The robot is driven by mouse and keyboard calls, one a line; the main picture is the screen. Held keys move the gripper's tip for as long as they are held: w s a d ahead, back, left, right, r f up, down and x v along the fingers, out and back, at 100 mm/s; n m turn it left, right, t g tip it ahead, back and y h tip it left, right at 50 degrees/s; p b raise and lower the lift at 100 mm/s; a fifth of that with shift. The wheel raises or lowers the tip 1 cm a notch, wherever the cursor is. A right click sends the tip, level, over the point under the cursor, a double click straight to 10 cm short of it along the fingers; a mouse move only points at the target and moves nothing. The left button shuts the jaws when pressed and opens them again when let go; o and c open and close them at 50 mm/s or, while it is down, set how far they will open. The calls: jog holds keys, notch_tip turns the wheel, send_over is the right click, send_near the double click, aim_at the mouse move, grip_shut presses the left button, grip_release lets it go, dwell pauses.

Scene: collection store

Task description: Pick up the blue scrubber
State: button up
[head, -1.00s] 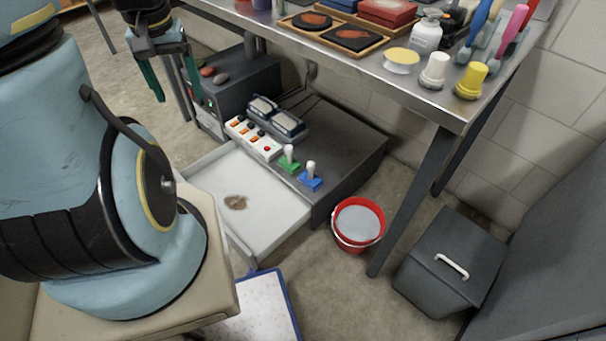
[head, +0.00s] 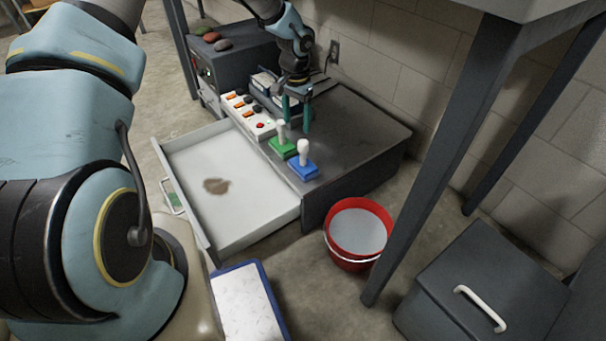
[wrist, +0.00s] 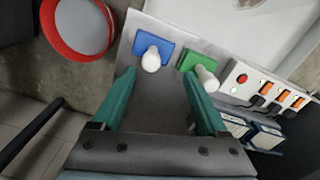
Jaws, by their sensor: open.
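The blue scrubber (head: 303,165), a flat blue block with a white knob handle, stands upright on the dark cabinet top near its front edge. In the wrist view the blue scrubber (wrist: 152,50) lies ahead, left of centre between the fingers. A green scrubber (head: 282,143) of the same shape stands just beside it; it also shows in the wrist view (wrist: 198,66). My gripper (head: 296,122) has green fingers spread apart and empty. It hangs over the cabinet top, behind the two scrubbers in the head view. It does not hold either one.
A white power strip (head: 248,115) and grey boxes (head: 268,84) sit farther left on the cabinet (head: 365,135). An open drawer (head: 245,210) with a brown stain juts out in front. A red bucket (head: 357,258) stands beside a table leg (head: 430,170). A lidded bin (head: 480,290) is at right.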

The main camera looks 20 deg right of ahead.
aim_at(303, 150)
jog(key=shift+s+d+f, duration=0.1)
jog(key=shift+d+f, duration=0.2)
jog(key=shift+f, duration=0.2)
jog(key=shift+d+f, duration=0.25)
jog(key=shift+f, duration=0.25)
notch_tip(303, 150, down, 5)
jog(key=shift+r+b, duration=0.2)
jog(key=shift+b, duration=0.45)
jog(key=f, duration=0.1)
jog(key=f+b, duration=0.1)
jog(key=f, duration=0.2)
jog(key=shift+s+d+f, duration=0.1)
jog(key=shift+s+d, duration=0.1)
jog(key=shift+s, duration=0.2)
jog(key=shift+f, duration=0.55)
jog(key=shift+c, duration=0.2)
grip_shut()
